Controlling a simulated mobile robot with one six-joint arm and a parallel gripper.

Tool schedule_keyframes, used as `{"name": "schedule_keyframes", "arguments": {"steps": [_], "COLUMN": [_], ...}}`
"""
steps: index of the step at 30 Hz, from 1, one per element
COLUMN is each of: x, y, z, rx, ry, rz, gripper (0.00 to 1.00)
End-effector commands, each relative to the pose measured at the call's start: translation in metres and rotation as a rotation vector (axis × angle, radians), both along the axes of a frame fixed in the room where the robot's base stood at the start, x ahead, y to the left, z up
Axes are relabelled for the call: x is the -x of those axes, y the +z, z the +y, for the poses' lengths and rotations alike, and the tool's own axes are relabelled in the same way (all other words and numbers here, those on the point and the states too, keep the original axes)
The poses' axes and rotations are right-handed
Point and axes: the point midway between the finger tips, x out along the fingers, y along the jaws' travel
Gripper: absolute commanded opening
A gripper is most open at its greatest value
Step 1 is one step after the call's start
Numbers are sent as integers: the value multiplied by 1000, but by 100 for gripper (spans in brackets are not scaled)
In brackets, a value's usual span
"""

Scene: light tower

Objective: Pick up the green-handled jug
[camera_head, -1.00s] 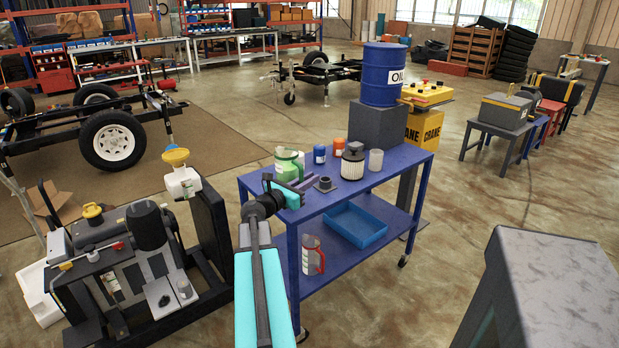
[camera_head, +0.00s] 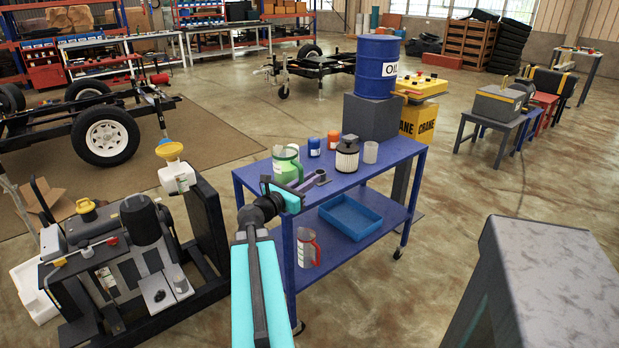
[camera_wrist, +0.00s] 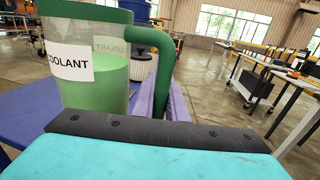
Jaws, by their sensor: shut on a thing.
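The green-handled jug (camera_head: 285,163) is clear with green liquid inside and is at the near left end of the blue cart's top. In the wrist view the jug (camera_wrist: 75,75) fills the left side, upright, with a white COOLANT label. Its green handle (camera_wrist: 162,55) comes down between the purple fingers. My gripper (camera_wrist: 164,92) is shut on this handle, and the gripper (camera_head: 295,184) also shows at the cart's near edge in the head view. The jug's base is hidden, so I cannot tell whether it touches the cart top.
The blue cart (camera_head: 350,190) also bears a blue canister (camera_head: 313,147), an orange canister (camera_head: 334,140), a ribbed filter (camera_head: 347,155) and a clear cup (camera_head: 370,152). A red-handled jug (camera_head: 306,248) and a blue tray (camera_head: 350,216) are on its lower shelf. An engine stand is left.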

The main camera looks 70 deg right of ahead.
Motion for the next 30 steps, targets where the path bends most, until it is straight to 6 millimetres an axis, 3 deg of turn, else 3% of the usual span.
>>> {"name": "schedule_keyframes", "arguments": {"steps": [4, 30], "x": [7, 16], "y": [2, 5], "z": [9, 22], "rx": [3, 3], "ry": [0, -8], "rz": [-1, 1], "gripper": [0, 0]}}
